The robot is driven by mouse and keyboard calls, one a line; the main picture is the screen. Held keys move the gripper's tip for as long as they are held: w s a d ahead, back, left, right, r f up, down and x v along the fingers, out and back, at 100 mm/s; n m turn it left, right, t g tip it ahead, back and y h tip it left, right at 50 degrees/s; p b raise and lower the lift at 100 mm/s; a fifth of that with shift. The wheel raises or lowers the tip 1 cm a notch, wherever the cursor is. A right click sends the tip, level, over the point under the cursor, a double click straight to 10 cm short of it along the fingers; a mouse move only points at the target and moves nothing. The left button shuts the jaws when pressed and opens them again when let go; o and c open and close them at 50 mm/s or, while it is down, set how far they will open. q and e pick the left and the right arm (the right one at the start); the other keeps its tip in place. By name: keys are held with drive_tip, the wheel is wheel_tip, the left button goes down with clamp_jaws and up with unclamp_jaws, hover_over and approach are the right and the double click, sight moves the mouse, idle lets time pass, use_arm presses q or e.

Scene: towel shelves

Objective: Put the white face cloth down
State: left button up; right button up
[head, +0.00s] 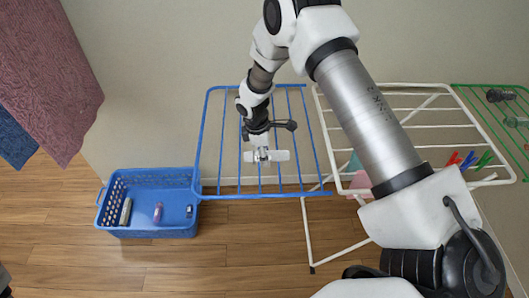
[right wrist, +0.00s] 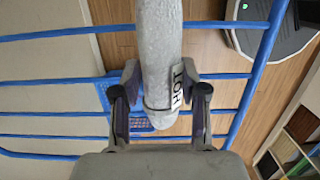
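The white face cloth (head: 281,155) is a pale roll lying crosswise in my right gripper (head: 262,155), over the blue wire rack (head: 207,142). In the right wrist view the cloth (right wrist: 160,50) shows as a thick grey-white roll with a tag reading "HOT". The right gripper's fingers (right wrist: 160,98) lie against both sides of the roll, near one end. The blue rack bars (right wrist: 60,80) pass behind the cloth; I cannot tell whether it touches them. My left gripper is not in view.
A blue basket (head: 150,231) with several small items stands at the left on the wooden floor. A white drying rack (head: 325,118) with coloured pegs (head: 468,160) stands at the right, beside a green rack (head: 490,115). Maroon (head: 55,70) and blue (head: 12,140) towels hang at the far left.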

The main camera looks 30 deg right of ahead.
drive_tip(key=shift+o, duration=1.4)
drive_tip(key=shift+r, duration=0.25)
wheel_tip(320, 180, up, 12)
drive_tip(key=w+a+b, duration=0.1)
drive_tip(key=b, duration=0.2)
drive_tip(key=shift+a, duration=0.2)
drive_tip(key=shift+f, duration=0.15)
